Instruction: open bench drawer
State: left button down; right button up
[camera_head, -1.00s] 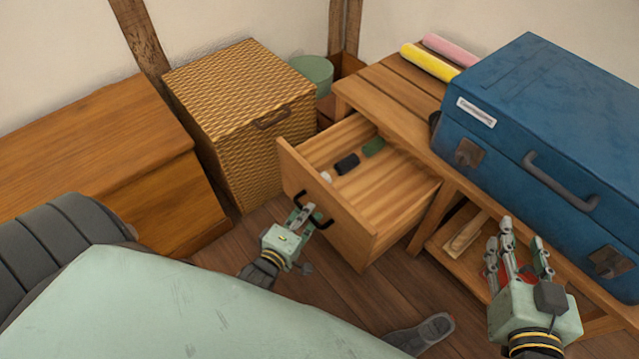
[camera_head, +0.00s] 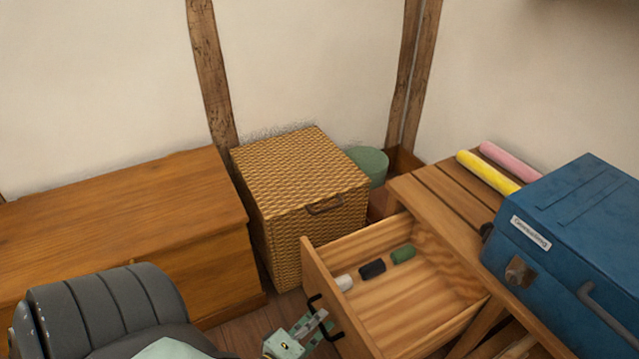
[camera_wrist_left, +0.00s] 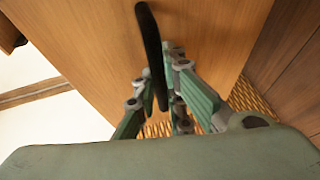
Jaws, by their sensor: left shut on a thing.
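The bench drawer (camera_head: 318,270) is pulled out from the slatted wooden bench (camera_head: 436,197). A white roll (camera_head: 344,282), a dark roll (camera_head: 372,269) and a green roll (camera_head: 403,254) lie inside it. My left gripper (camera_head: 318,325) is at the drawer front, shut on the black bar handle (camera_head: 334,334). In the left wrist view the fingers (camera_wrist_left: 165,90) close around the handle (camera_wrist_left: 150,45) against the wooden front. My right gripper is out of the head view.
A woven hamper (camera_head: 300,190) stands left of the drawer, close to its front. A wooden chest (camera_head: 120,220) is further left. A blue case (camera_head: 580,240) and yellow and pink rolls lie on the bench. Little floor shows.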

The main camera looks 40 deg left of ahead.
pick_arm(q)
jog(key=shift+s+f, duration=0.1)
jog(key=shift+s, duration=0.15)
jog(key=c, duration=1.8)
grip_release()
jog(key=shift+s+a, duration=0.1)
jog(key=s, duration=0.4)
jog(key=s+r, duration=0.1)
jog(key=s, duration=0.2)
jog(key=s+r, duration=0.1)
jog(key=s, duration=0.3)
jog(key=shift+s+d+r, duration=0.15)
jog(key=shift+s+d, duration=0.15)
jog(key=shift+d, duration=0.05)
